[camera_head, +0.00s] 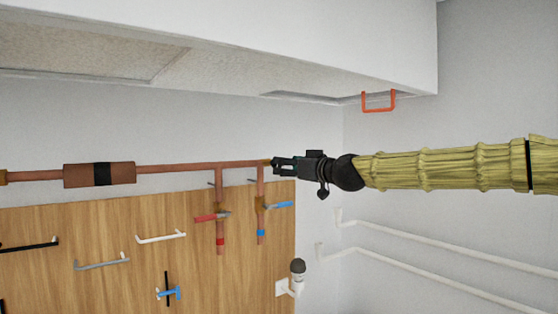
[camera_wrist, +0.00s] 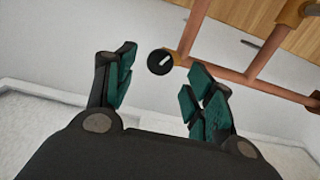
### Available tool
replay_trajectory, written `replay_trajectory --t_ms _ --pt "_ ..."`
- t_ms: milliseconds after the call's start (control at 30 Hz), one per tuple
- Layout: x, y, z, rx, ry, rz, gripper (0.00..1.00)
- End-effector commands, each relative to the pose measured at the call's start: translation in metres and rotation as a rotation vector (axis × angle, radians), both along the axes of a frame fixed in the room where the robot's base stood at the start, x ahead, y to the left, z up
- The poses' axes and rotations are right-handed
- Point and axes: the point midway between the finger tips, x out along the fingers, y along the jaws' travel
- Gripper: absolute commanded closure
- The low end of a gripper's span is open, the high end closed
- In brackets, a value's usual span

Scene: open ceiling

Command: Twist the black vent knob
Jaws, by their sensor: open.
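The black vent knob (camera_wrist: 160,62) is round with a white mark, at the end of a copper pipe in the wrist view. My gripper (camera_wrist: 158,74) is open, with one green-padded finger on each side of the knob in the picture. I see no contact, and the depth gap cannot be told. In the head view, my gripper (camera_head: 280,165) is at the right end of the copper pipe (camera_head: 200,167). I cannot make out the knob there; the fingers may hide it.
A wooden board (camera_head: 120,240) below holds several handles. Valves with a red lever (camera_head: 210,217) and a blue lever (camera_head: 280,205) hang under the pipe. A dark-capped white fitting (camera_head: 298,275) is lower. A red bracket (camera_head: 378,105) hangs from the overhead ledge. White pipes (camera_head: 440,241) run along the right wall.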

Motion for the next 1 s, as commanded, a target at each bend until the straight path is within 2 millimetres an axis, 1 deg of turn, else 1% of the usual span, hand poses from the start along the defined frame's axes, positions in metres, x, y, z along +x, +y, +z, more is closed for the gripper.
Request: replay_trajectory --t_ms 33,200,400,600,867,900,967,1000 --pt "0.005 0.005 0.003 0.000 0.001 0.001 0.46" --pt "0.021 0.016 0.002 0.000 0.002 0.001 0.46" --pt "0.034 0.026 0.001 -0.001 0.001 0.001 0.46" --pt "0.041 0.030 0.000 0.000 0.000 0.000 0.46" --pt "0.041 0.030 0.000 0.000 0.000 0.000 0.46" --pt "0.041 0.030 0.000 0.000 0.000 0.000 0.48" --pt "0.041 0.030 0.000 0.000 0.000 0.000 0.59" --pt "0.041 0.030 0.000 0.000 0.000 0.000 0.66"
